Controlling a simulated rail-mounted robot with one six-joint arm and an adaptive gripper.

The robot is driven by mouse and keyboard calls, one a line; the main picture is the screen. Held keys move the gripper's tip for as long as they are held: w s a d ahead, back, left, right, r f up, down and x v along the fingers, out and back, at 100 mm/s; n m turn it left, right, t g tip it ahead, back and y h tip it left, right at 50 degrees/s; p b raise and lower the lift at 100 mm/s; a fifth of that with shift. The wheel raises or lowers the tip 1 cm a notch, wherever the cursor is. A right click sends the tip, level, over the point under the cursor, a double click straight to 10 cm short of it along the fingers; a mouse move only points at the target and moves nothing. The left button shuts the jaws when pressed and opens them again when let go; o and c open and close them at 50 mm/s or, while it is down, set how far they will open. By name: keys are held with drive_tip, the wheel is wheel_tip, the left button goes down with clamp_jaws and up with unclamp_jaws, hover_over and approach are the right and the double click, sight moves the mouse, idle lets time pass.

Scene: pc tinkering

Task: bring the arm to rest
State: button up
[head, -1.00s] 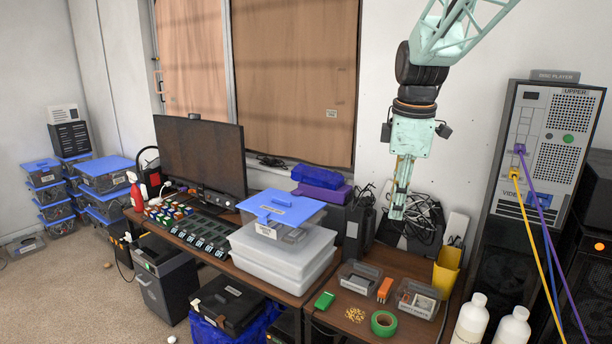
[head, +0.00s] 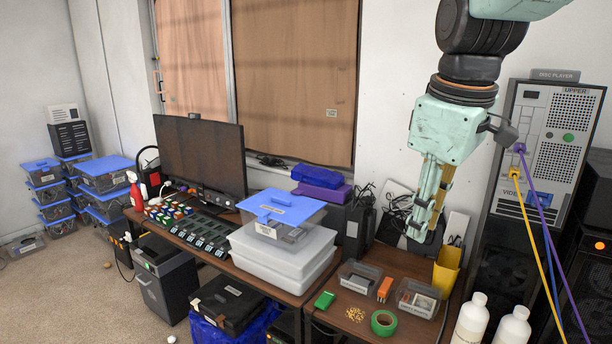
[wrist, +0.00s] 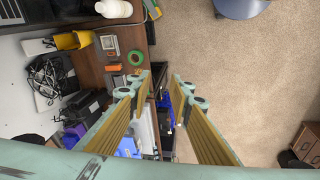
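My gripper (head: 426,228) hangs from my pale green arm in the head view, fingers pointing down, in front of the wall and above the back right of the brown desk (head: 380,258). In the wrist view the two yellow-padded fingers of my gripper (wrist: 162,84) stand apart with nothing between them, so it is open and empty. The gripper touches no object that I can see. Carpet and the desk edge show below it in the wrist view.
The disc player tower (head: 552,135) with purple and yellow cables stands right of my gripper. Below are a yellow holder (head: 446,272), grey bins (head: 360,278), green tape (head: 383,323) and white bottles (head: 471,318). The monitor (head: 200,155) is left. The wall area between is open.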

drive_tip(key=s+f+m, duration=0.2)
drive_tip(key=s+m, duration=0.2)
drive_tip(key=s, duration=0.9)
drive_tip(key=s+f+m+t, duration=0.1)
drive_tip(key=s+m, duration=0.4)
drive_tip(key=s, duration=0.8)
drive_tip(key=shift+a+f, duration=0.3)
drive_tip(key=shift+f, duration=0.55)
